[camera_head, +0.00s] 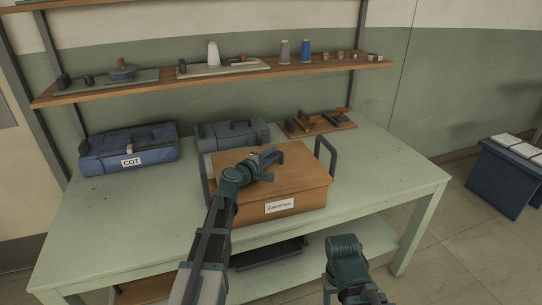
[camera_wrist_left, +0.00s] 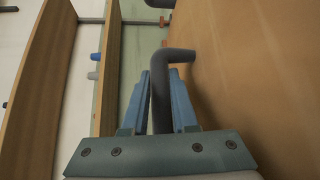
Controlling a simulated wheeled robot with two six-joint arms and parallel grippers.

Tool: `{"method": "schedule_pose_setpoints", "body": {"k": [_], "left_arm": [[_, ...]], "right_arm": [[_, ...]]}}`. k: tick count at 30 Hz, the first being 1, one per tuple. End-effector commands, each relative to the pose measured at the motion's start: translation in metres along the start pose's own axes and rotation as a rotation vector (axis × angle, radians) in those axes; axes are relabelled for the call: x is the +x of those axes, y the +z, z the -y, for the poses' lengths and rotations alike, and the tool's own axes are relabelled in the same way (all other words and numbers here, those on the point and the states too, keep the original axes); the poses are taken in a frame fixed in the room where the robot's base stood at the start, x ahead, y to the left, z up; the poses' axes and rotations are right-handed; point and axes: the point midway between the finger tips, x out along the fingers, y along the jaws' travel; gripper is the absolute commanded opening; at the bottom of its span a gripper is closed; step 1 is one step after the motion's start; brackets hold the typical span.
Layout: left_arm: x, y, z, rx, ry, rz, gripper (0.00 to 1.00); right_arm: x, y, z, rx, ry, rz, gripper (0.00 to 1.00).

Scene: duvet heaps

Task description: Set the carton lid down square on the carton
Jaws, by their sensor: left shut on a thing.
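The carton (camera_head: 300,203) is a brown box with a white label on its front, on the green table. The carton lid (camera_head: 291,170) is the flat brown top over it; I cannot tell whether any gap remains beneath it. My left gripper (camera_head: 273,162) is above the lid. In the left wrist view my left gripper (camera_wrist_left: 162,85) is shut on a dark grey bent handle (camera_wrist_left: 176,55), and the brown lid surface (camera_wrist_left: 250,70) fills the right side. Part of my right arm shows at the bottom of the head view; its fingers are not seen.
Dark grey upright loops (camera_head: 326,155) stand at both sides of the carton. A blue case (camera_head: 108,158) is at left, a grey case (camera_head: 245,133) behind, and a tool board (camera_head: 335,124) at back right. The table (camera_head: 385,165) is clear to the right.

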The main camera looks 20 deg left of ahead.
Motion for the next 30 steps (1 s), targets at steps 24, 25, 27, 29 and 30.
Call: {"method": "schedule_pose_setpoints", "body": {"k": [24,25,27,29,30], "left_arm": [[-0.023,0.000,0.002,0.000,0.000,-0.003,0.61],[-0.029,0.000,0.002,-0.001,0.000,-0.003,0.61],[-0.045,0.001,0.002,-0.001,0.000,-0.002,0.61],[-0.059,0.001,0.002,-0.001,0.001,-0.003,0.61],[-0.068,0.001,0.002,-0.001,0.001,-0.003,0.61]], "right_arm": [[-0.001,0.000,0.000,0.000,0.000,0.000,0.57],[-0.002,0.000,0.000,0.000,0.000,0.000,0.57],[-0.004,0.000,0.000,0.000,0.000,0.000,0.57],[-0.006,0.000,-0.001,0.000,0.000,0.000,0.57],[-0.007,0.000,-0.001,0.000,0.000,0.000,0.57]]}}
